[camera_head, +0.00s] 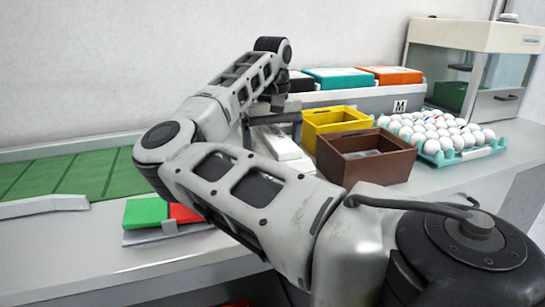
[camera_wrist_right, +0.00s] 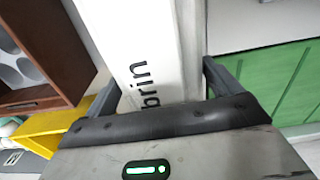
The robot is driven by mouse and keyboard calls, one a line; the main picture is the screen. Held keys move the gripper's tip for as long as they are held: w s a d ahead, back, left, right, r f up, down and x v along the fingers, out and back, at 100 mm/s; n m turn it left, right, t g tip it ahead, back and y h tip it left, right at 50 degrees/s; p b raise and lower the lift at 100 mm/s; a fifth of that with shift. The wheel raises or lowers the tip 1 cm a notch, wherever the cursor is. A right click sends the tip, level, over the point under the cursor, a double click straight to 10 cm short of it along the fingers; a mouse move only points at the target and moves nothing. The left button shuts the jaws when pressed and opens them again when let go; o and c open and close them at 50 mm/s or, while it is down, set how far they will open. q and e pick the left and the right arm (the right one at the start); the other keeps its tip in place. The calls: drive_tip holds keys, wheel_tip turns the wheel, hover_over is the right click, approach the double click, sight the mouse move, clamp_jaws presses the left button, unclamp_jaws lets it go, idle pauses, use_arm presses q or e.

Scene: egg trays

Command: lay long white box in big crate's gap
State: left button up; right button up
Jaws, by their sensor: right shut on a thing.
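The long white box (camera_wrist_right: 150,45) with dark lettering lies between the fingers of my right gripper (camera_wrist_right: 160,88), which is shut on it. In the head view the white box (camera_head: 284,148) is partly hidden behind my right arm, beside the yellow and brown bins. The big grey crate (camera_head: 362,100), marked M, stands against the wall at the back and holds black, teal and orange boxes. Its left end is hidden by my arm, so I cannot make out the gap. My left gripper is not in view.
A yellow bin (camera_head: 309,129) and a brown bin (camera_head: 345,172) stand in front of the crate. An egg tray (camera_head: 468,153) is to their right. Green panels (camera_head: 70,175) and a red-green block (camera_head: 147,211) lie left. A glass-fronted cabinet (camera_head: 480,38) stands back right.

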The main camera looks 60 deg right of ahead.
drive_tip(key=shift+d+f, duration=0.1)
drive_tip(key=shift+f, duration=1.5)
drive_tip(key=shift+w+f, duration=0.1)
drive_tip(key=shift+f, duration=0.05)
drive_tip(key=o, duration=1.2)
